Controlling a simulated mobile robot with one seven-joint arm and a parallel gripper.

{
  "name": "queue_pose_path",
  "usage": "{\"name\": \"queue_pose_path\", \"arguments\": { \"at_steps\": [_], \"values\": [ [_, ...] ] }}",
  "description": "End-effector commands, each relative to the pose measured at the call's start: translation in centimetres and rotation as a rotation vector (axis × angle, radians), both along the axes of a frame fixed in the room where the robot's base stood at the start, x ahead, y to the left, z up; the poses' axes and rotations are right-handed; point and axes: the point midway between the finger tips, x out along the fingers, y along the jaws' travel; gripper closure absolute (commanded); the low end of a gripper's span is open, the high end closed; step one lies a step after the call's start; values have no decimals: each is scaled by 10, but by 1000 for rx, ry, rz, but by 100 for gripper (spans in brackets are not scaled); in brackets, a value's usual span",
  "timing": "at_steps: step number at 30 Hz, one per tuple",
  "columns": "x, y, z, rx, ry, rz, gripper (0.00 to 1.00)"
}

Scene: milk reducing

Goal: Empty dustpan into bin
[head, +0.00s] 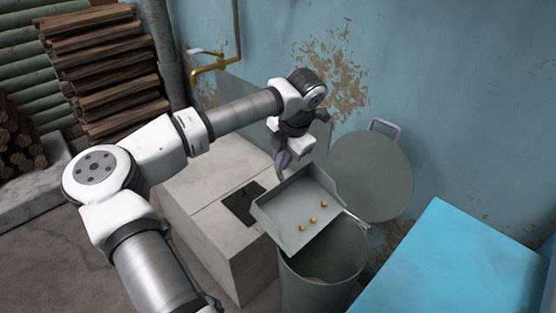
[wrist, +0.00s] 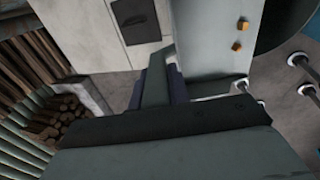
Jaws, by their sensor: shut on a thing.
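My gripper (head: 284,158) is shut on the handle of the grey dustpan (head: 285,213), and the handle also shows between the fingers in the wrist view (wrist: 156,82). The dustpan is held above and partly over the round grey bin (head: 322,283), tilted with its open edge low. Several small orange-brown bits (head: 313,219) lie on the pan near its lower right part; two show in the wrist view (wrist: 237,46). The bin is open, and its round lid (head: 371,176) stands upright behind it. The pan hides part of the bin's mouth.
A pale stone block (head: 222,223) with a dark square opening stands left of the bin. A blue tabletop (head: 455,265) is at the right. A brass tap (head: 213,67) is on the wall behind. Stacked logs (head: 103,65) stand at the back left.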

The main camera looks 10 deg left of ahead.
Motion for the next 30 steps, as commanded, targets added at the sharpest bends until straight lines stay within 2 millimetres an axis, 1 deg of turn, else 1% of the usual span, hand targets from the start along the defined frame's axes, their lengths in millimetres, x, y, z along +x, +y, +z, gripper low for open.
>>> {"name": "queue_pose_path", "arguments": {
  "at_steps": [10,30],
  "values": [
    [-11,-17,14,98,-66,-3,100],
    [-35,-53,30,287,-192,-3,100]
  ]
}}
